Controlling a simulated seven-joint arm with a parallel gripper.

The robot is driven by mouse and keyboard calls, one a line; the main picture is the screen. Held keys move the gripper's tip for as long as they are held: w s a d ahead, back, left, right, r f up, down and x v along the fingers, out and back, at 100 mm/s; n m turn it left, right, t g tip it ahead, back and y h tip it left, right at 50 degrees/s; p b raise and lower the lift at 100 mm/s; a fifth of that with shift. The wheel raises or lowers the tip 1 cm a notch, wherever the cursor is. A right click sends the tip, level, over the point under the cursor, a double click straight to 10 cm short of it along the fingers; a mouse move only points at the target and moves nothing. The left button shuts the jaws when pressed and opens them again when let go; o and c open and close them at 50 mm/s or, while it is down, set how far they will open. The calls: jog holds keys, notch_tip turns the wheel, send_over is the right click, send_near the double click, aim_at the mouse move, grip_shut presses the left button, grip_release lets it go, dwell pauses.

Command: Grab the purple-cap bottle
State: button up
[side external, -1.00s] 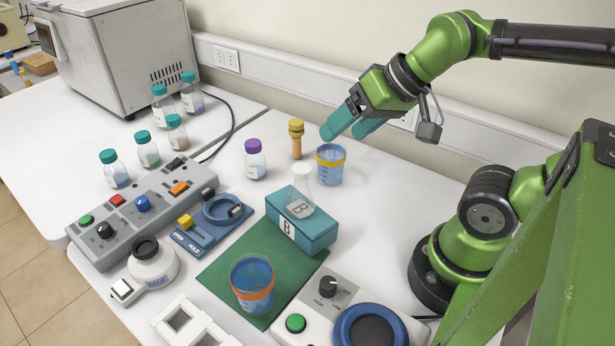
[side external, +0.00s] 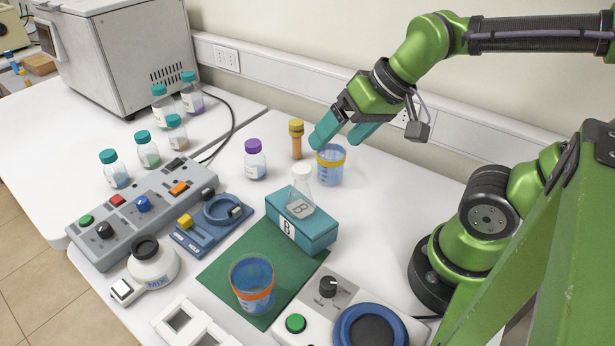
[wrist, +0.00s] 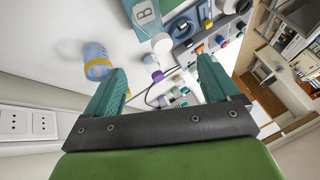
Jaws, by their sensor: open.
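The purple-cap bottle (side external: 255,160) stands upright on the white table, a small clear bottle with a white label, left of the yellow-capped tube. In the wrist view its purple cap (wrist: 157,75) shows small between my fingers, farther off. My gripper (side external: 342,130) is open and empty, with teal fingers. It is above and right of the bottle, apart from it, over the yellow-rimmed beaker. Both fingers (wrist: 160,82) show spread in the wrist view.
The yellow-capped tube (side external: 297,140) and yellow-rimmed beaker (side external: 330,168) stand between my gripper and the bottle. A white-capped flask (side external: 301,192) sits in the teal box (side external: 317,235). Teal-capped bottles (side external: 149,150) stand at the left.

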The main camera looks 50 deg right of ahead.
jog(key=w+d+f+n+g+h, duration=0.1)
jog(key=w+f, duration=0.2)
jog(key=w, duration=0.5)
jog(key=w+d+f+g+h, duration=0.1)
jog(key=w+f, duration=0.2)
jog(key=w, duration=0.4)
jog(key=h, duration=0.1)
send_near(258, 145)
jog(key=shift+n+t, duration=0.3)
jog(key=x, duration=0.9)
jog(key=shift+s+f, duration=0.2)
jog(key=shift+s, duration=0.05)
jog(key=shift+w+x, duration=0.15)
jog(key=shift+x, duration=1.25)
jog(key=shift+w+x, duration=0.15)
jog(key=shift+x, duration=1.3)
jog(key=shift+r, duration=0.2)
jog(key=c, duration=1.1)
jog(key=shift+c, duration=0.4)
jog(key=shift+r, duration=0.1)
